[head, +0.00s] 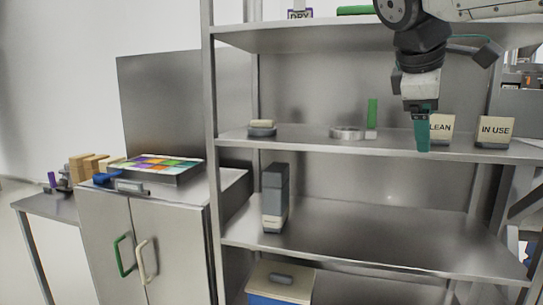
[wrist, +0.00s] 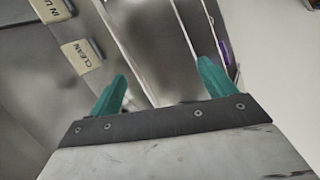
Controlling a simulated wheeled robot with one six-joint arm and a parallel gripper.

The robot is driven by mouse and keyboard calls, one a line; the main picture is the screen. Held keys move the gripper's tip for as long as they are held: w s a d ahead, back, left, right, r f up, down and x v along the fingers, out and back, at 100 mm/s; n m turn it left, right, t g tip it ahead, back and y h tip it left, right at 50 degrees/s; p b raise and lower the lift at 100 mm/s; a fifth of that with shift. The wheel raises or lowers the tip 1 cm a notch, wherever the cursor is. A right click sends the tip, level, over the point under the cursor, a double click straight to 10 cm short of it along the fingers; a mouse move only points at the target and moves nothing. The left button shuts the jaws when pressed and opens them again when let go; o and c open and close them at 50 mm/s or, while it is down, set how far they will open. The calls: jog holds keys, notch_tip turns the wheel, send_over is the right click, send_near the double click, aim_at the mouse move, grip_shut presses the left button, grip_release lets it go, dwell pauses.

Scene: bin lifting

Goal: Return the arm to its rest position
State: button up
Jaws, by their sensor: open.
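My gripper (head: 423,140) hangs from my arm at the upper right of the head view, with its teal fingers pointing down in front of the middle shelf. In the wrist view my gripper (wrist: 160,90) shows two teal fingers spread apart with nothing between them. In the head view the fingers partly cover the CLEAN sign (head: 443,128). The IN USE sign (head: 495,131) stands to its right on the same shelf. Both signs also show at the upper left of the wrist view.
A metal shelf unit (head: 370,225) fills the right side. A round metal dish (head: 347,132) is on the middle shelf. A cabinet (head: 150,240) at left carries a coloured tray (head: 180,176).

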jog(key=s+f+m+g+y, duration=0.2)
jog(key=s+f+m, duration=0.3)
jog(key=s+f, duration=0.5)
jog(key=s+f+m+g+y, duration=0.1)
jog(key=s+f+m, duration=0.4)
jog(key=s+f, duration=0.6)
notch_tip(320, 180, down, 6)
jog(key=shift+s+a+f+m+g+y, duration=0.15)
jog(key=shift+s+m+g+y, duration=0.2)
jog(key=shift+y, duration=0.55)
jog(key=shift+w, duration=0.1)
